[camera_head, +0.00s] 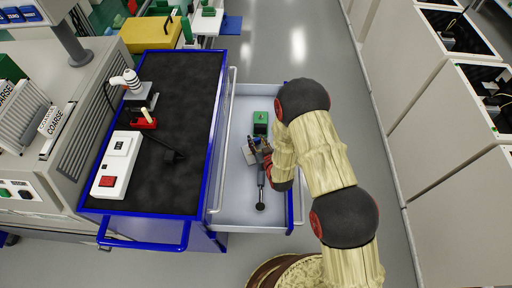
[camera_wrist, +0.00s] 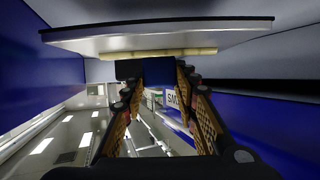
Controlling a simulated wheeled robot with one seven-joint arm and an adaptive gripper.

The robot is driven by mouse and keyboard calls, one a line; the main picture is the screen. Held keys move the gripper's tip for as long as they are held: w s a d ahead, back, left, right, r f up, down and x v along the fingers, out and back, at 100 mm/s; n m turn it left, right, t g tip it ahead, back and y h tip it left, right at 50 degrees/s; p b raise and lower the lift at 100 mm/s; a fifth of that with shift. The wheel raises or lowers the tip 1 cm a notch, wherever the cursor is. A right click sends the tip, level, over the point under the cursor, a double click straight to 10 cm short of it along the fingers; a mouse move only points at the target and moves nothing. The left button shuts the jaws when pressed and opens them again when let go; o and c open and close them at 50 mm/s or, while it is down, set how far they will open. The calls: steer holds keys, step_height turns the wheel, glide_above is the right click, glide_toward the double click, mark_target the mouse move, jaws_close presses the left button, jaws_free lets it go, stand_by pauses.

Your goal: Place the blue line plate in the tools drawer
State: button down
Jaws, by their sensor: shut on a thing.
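My gripper (camera_head: 264,147) is inside the open drawer (camera_head: 236,205) of the blue-framed cart. In the wrist view a pale plate (camera_wrist: 160,40) with a dark edge spans the top, with a dark block (camera_wrist: 145,70) at the fingertips (camera_wrist: 158,88). No blue line shows clearly on it. Whether the plate touches the drawer floor I cannot tell. A green-and-black thing (camera_head: 260,124) lies in the drawer beyond my gripper. A grey rod-like tool with a black round end (camera_head: 260,207) lies nearer.
The cart's black top (camera_head: 180,95) is left of the drawer and holds a white switch box (camera_head: 116,165) and a red-based tool (camera_head: 144,122). Grey cabinets (camera_head: 430,120) stand on the right. Open floor (camera_head: 330,75) lies between. My arm hides part of the drawer's right side.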

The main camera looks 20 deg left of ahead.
mark_target(257, 145)
steer(key=shift+f+b, duration=0.65)
steer(key=shift+f, duration=1.15)
steer(key=shift+f, duration=0.15)
steer(key=c, duration=1.4)
jaws_free()
steer(key=shift+s+d+r, duration=0.1)
steer(key=shift+r, duration=0.15)
steer(key=p+v, duration=0.3)
steer(key=v, duration=0.8)
steer(key=shift+s+d, duration=0.25)
